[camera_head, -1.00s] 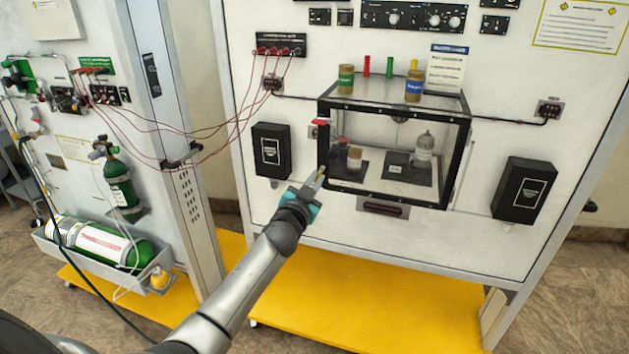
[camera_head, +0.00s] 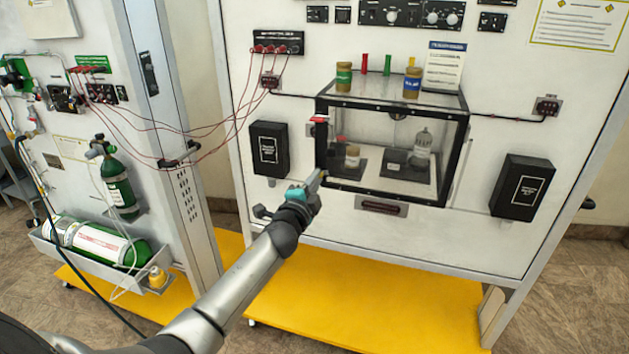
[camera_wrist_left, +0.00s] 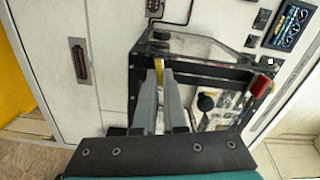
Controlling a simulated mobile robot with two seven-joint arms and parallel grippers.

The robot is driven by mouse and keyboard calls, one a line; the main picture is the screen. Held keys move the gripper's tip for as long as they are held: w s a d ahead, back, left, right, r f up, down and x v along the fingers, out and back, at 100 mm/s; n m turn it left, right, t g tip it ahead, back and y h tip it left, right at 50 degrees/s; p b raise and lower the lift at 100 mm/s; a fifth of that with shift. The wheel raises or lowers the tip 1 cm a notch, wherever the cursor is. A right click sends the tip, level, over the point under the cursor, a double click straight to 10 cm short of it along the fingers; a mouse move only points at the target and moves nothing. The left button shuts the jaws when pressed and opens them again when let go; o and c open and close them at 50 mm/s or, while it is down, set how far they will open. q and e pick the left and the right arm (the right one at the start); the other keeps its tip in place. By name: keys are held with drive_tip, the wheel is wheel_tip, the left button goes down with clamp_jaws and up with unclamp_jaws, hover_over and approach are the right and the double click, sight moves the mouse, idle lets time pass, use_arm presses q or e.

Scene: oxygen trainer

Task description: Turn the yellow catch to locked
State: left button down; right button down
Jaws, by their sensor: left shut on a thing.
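The yellow catch (camera_wrist_left: 159,68) is a small upright tab at the frame of the clear, black-edged chamber (camera_head: 393,105). My left gripper (camera_head: 317,180) reaches the chamber's lower left corner. In the left wrist view its two grey fingers (camera_wrist_left: 160,78) are shut on the yellow catch, with the tab showing between the tips. In the head view the fingers mostly hide the catch. A red catch (camera_head: 319,119) sits at the chamber's upper left edge and also shows in the left wrist view (camera_wrist_left: 262,88). My right gripper is not in view.
Jars (camera_head: 344,76) stand on the chamber's top, and several containers stand inside it. Black boxes (camera_head: 269,148) flank the chamber on the white panel. Red wires (camera_head: 215,130) hang at the left. A yellow base (camera_head: 365,310) lies below.

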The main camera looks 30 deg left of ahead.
use_arm(q)
drive_tip(key=shift+f+m, duration=0.1)
drive_tip(key=shift+m, duration=1.2)
drive_tip(key=c, duration=1)
unclamp_jaws()
drive_tip(key=shift+s, duration=0.1)
drive_tip(key=v, duration=1.5)
drive_tip(key=shift+d, duration=0.1)
